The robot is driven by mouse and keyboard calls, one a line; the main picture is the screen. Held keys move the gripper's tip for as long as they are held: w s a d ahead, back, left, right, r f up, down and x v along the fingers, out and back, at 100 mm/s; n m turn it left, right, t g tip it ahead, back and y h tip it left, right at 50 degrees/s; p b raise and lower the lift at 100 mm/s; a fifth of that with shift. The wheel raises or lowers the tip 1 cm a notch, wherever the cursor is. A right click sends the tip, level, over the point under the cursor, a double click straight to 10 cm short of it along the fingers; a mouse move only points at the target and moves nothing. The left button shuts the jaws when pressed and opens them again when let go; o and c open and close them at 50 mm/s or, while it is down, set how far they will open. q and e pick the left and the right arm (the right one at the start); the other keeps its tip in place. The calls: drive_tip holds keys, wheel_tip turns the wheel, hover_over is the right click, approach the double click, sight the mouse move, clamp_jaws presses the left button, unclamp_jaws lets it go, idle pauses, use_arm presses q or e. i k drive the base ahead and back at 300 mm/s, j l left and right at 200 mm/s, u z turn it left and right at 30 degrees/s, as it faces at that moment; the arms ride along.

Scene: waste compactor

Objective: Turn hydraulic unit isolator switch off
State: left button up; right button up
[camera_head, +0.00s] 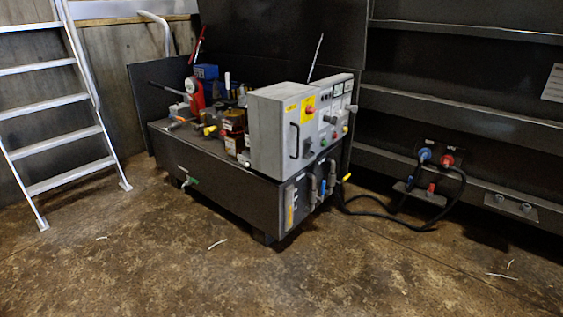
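The hydraulic unit (215,175) stands on the floor in the middle of the head view, a dark tank with pumps and valves on top. A grey control box (272,135) sits on its right end. A red isolator switch on a yellow plate (309,108) is on the upper part of the box's front face. Its exact handle angle is too small to tell. A black door handle (295,140) is left of it, and a black knob (307,146) is below. Neither of my grippers shows in this view.
A metal ladder (58,110) leans at the left. A dark ribbed wall (460,100) stands at the right, with blue and red connectors (447,160) and black hoses (400,222) running to the unit. The brown floor (330,270) in front is mostly clear, with small scraps.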

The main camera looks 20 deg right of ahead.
sight(308, 110)
drive_tip(key=j+z, duration=0.4)
drive_tip(key=i+l+z, duration=0.15)
drive_tip(key=z, duration=0.2)
drive_tip(key=i+z, duration=0.3)
drive_tip(key=i+j+u, duration=0.15)
drive_tip(key=u, duration=0.25)
drive_tip(key=i+u, duration=0.3)
drive_tip(key=u, duration=0.15)
drive_tip(key=i+u, duration=0.25)
drive_tip(key=u, duration=0.15)
drive_tip(key=i+l+u, duration=0.1)
drive_tip(key=i+u, duration=0.15)
drive_tip(key=u, duration=0.2)
drive_tip(key=i+j+u, duration=0.1)
drive_tip(key=i+u, duration=0.2)
drive_tip(key=i, duration=0.4)
drive_tip(key=i+u, duration=0.3)
drive_tip(key=i, duration=0.45)
drive_tip(key=i+z, duration=0.3)
drive_tip(key=i, duration=0.4)
drive_tip(key=i+j+z, duration=0.3)
drive_tip(key=i, duration=0.4)
drive_tip(key=i+l+u, duration=0.1)
drive_tip(key=u, duration=0.35)
drive_tip(key=i+l+u, duration=0.2)
drive_tip(key=u, duration=0.2)
drive_tip(key=i+l+u, duration=0.25)
drive_tip(key=u, duration=2.4)
